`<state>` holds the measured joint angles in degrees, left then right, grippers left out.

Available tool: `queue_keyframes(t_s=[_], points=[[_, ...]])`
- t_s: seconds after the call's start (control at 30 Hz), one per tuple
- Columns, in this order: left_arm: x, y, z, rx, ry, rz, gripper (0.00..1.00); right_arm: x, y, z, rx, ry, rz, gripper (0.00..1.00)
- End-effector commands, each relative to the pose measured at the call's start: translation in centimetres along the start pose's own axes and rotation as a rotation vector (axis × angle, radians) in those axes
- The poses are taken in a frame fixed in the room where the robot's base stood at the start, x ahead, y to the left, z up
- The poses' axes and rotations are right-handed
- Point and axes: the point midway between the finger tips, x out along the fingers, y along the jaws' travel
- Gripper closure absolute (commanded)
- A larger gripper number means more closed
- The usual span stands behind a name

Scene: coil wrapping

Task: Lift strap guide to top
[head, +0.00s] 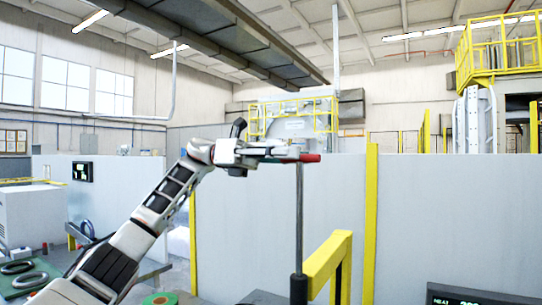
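A dark vertical pole (299,215) stands right of the middle in the head view, with a black block (299,288) low on it. A red bar (311,158), which seems to be the strap guide's handle, lies level at the pole's top. My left gripper (288,152) reaches in from the left and overlaps the red bar at the pole's top. The fingers are small and seen side-on, so their grip on the bar is unclear. My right gripper is not in view.
A yellow frame (328,262) stands just right of the pole. A grey wall panel (440,220) and a yellow post (370,225) are behind. A dark display (470,297) is at the lower right. Dark rings (30,279) lie on a green surface at the lower left.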

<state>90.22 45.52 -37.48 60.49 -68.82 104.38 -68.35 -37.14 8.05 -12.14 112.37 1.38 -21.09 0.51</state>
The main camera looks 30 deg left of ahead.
Motion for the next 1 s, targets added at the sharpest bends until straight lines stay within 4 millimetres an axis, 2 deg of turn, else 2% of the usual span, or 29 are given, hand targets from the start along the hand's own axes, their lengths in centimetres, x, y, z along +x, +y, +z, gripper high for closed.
queue_keyframes(t_s=[0.03,0.2,0.4,1.0], points=[[-1.2,0.0,0.2,0.0,-0.003,0.003,0.71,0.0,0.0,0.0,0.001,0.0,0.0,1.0],[-4.2,0.0,0.2,0.001,-0.004,0.003,0.71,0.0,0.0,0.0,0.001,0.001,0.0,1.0],[-6.1,0.0,0.1,0.002,-0.001,0.001,0.71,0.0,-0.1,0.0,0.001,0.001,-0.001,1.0],[-6.4,0.0,0.1,0.002,-0.001,0.0,0.71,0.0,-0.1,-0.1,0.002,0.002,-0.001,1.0]])
